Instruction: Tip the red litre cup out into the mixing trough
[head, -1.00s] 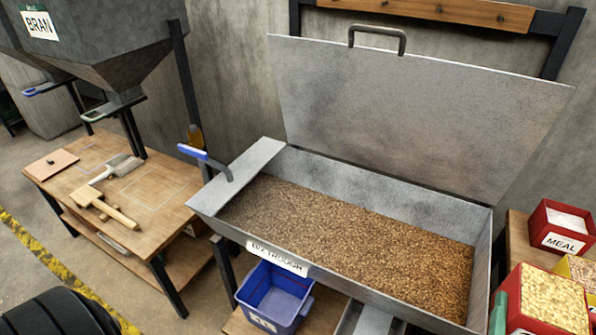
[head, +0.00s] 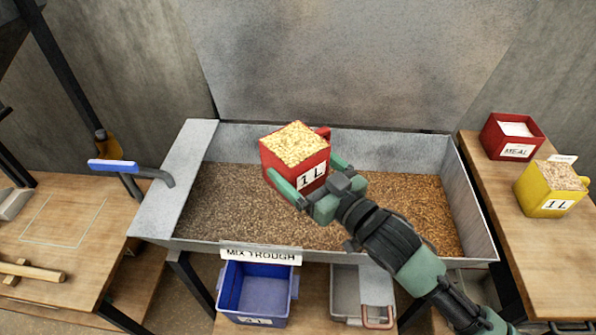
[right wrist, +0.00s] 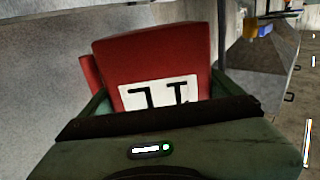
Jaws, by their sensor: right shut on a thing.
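The red litre cup (head: 284,163), marked 1 L, is upright and full to the top with pale grain. My right gripper (head: 307,183) is shut on it, with green fingers on either side, and holds it over the mixing trough (head: 452,182). In the right wrist view the red cup (right wrist: 150,60) fills the space between the fingers, its label upside down. The trough is open and holds a layer of brown grain. My left gripper is not in view.
A red MEAL box (head: 512,138) and a yellow 1 L cup (head: 550,190) stand on the right bench (head: 500,235). A blue bin (head: 256,290) and a grey bin (head: 350,285) sit below the trough. A blue-handled lever (head: 112,166) is at the trough's left end.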

